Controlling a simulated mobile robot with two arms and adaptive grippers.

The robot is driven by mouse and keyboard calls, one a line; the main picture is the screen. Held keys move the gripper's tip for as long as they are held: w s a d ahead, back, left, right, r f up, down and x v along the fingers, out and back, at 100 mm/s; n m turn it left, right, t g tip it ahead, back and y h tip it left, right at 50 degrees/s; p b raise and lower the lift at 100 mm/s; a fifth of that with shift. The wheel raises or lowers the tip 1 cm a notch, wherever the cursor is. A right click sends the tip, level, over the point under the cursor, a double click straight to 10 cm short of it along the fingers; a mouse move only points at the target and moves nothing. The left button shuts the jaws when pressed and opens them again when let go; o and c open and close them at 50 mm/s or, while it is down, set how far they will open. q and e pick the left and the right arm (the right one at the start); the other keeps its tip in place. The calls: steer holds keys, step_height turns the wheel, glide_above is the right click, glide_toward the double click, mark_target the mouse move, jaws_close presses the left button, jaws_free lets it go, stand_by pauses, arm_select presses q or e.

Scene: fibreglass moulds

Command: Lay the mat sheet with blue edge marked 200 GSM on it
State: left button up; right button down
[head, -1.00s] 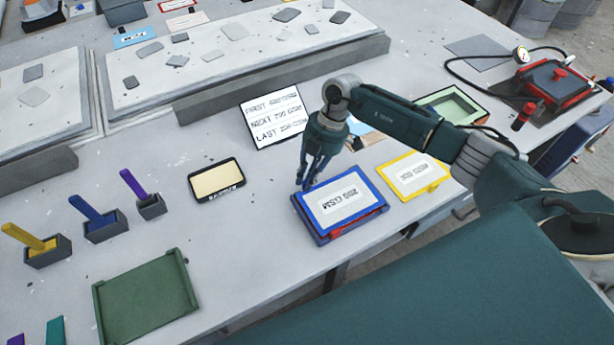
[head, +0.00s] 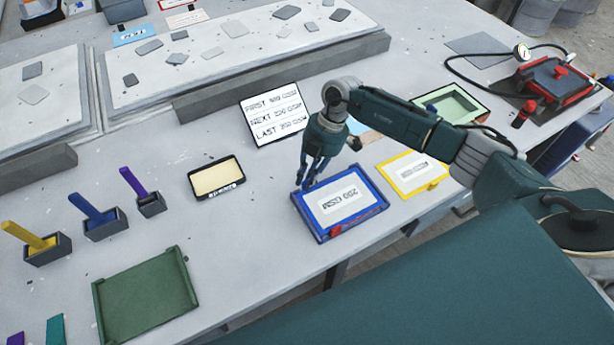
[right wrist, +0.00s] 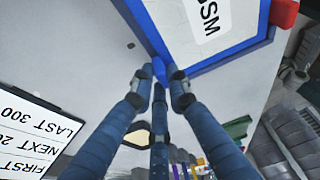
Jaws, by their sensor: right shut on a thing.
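The blue-edged sheet marked 200 GSM (head: 352,203) lies flat near the front edge of the bench, with a red knob at its front. It also shows in the right wrist view (right wrist: 205,50). My right gripper (head: 308,185) points down at its back left corner. In the right wrist view the fingers (right wrist: 160,82) close together on a small blue piece at that corner, so it is shut on the sheet's edge. My left gripper is out of view.
A yellow-edged sheet (head: 413,176) lies just right of the blue one. A sign (head: 275,113) stands behind. A dark-framed cream tray (head: 216,178) lies left, then coloured tools in holders (head: 105,224) and a green tray (head: 145,295). Bench between is clear.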

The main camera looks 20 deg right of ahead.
steer(key=c, duration=1.6)
jaws_free()
steer(key=v, duration=1.2)
